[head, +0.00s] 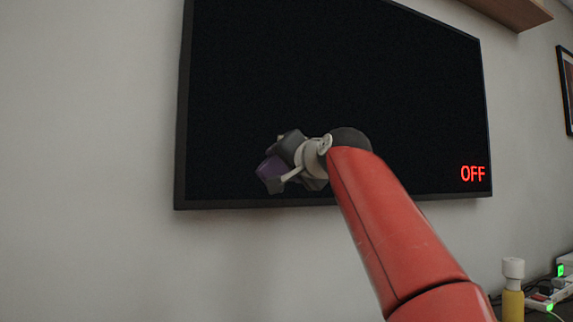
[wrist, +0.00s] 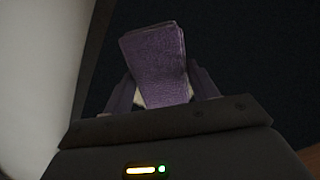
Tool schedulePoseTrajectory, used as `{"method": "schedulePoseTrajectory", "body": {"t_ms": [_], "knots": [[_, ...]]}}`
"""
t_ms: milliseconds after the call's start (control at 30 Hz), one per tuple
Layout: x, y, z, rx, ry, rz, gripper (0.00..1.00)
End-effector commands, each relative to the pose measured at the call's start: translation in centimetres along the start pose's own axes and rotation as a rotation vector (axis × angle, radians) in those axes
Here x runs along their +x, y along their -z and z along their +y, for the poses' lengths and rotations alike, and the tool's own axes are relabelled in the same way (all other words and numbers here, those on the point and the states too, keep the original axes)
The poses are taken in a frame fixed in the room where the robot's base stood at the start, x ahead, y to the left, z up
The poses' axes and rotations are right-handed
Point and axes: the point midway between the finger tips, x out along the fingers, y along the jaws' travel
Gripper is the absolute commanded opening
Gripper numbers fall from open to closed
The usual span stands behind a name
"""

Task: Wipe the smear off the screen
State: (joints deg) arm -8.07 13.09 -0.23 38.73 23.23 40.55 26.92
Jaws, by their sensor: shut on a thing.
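The wall-mounted screen (head: 300,70) is black, with red letters "OFF" in its lower right corner. I cannot make out a smear on the part that shows; my arm covers some of it. My gripper (head: 272,171) is in front of the screen's lower left part. It is shut on a purple cloth-like pad (head: 268,168). In the wrist view the purple pad (wrist: 158,65) stands up between the two fingers, with the dark screen (wrist: 250,50) behind it. I cannot tell whether the pad touches the screen.
A wooden shelf (head: 508,12) hangs above the screen's right end. A framed picture (head: 567,90) is on the right wall. At the lower right stand a yellow bottle with a pale top (head: 513,290) and a power strip (head: 546,298) with cables. The wall left of the screen is bare.

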Motion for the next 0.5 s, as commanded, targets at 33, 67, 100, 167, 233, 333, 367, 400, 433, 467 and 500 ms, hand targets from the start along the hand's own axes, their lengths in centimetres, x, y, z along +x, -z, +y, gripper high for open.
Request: {"method": "schedulePoseTrajectory", "body": {"t_ms": [33, 67, 100, 167, 233, 333, 367, 400, 433, 467, 500], "knots": [[0.1, 0.0, 0.0, 0.000, 0.001, 0.001, 0.40], [0.1, 0.0, 0.0, 0.000, 0.001, 0.001, 0.40], [0.2, 0.0, -0.1, 0.000, 0.001, 0.001, 0.40], [0.1, 0.1, 0.0, 0.000, 0.001, 0.001, 0.40], [0.2, 0.3, 0.2, 0.000, 0.000, 0.002, 0.40], [0.2, 0.9, 0.9, 0.001, -0.003, 0.002, 0.40], [0.2, 1.1, 1.1, 0.001, -0.003, 0.002, 0.40], [0.2, 1.4, 1.4, 0.001, -0.003, 0.002, 0.40], [0.2, 1.6, 1.6, 0.000, -0.002, 0.002, 0.40], [0.2, 1.7, 1.8, 0.000, -0.002, 0.002, 0.40], [0.2, 2.0, 2.0, 0.000, -0.002, 0.003, 0.40]]}}
